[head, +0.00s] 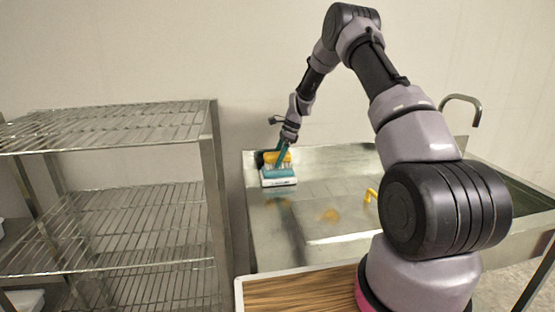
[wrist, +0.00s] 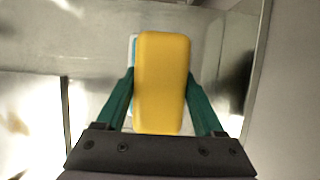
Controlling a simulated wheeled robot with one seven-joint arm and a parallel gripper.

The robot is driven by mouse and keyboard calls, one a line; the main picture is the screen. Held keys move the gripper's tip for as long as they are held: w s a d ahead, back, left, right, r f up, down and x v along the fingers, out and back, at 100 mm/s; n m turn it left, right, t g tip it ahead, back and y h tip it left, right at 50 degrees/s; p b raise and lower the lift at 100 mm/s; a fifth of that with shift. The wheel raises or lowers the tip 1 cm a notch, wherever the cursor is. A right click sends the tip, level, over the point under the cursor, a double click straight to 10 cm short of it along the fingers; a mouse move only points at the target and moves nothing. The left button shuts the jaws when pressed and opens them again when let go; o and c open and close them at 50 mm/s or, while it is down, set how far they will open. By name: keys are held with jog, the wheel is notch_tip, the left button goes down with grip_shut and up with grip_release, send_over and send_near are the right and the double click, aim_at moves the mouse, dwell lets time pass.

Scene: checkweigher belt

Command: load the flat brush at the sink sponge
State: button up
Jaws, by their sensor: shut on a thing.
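My gripper (head: 281,157) is at the back left of the steel sink top and points down. Its green fingers (wrist: 159,88) are shut on the flat brush, whose yellow body (wrist: 161,82) fills the space between them. In the head view the yellow brush (head: 272,156) is directly over the teal sponge (head: 279,173), with pale bristles facing down. The sponge lies in a white tray (head: 279,184). The brush appears to meet the sponge, but I cannot tell whether it presses in. In the wrist view the brush hides most of the sponge and tray.
A wire shelf rack (head: 110,130) stands at the left, close to the sink. A small yellow item (head: 371,194) is on the sink top near my arm. A faucet (head: 463,99) rises at the right. A wood-topped surface (head: 300,292) is in front. The middle sink top is mostly clear.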

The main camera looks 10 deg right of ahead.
aim_at(275, 153)
jog(key=shift+f, duration=1.1)
dwell(0.9)
jog(key=shift+r, duration=0.1)
dwell(0.4)
jog(key=shift+r, duration=3.45)
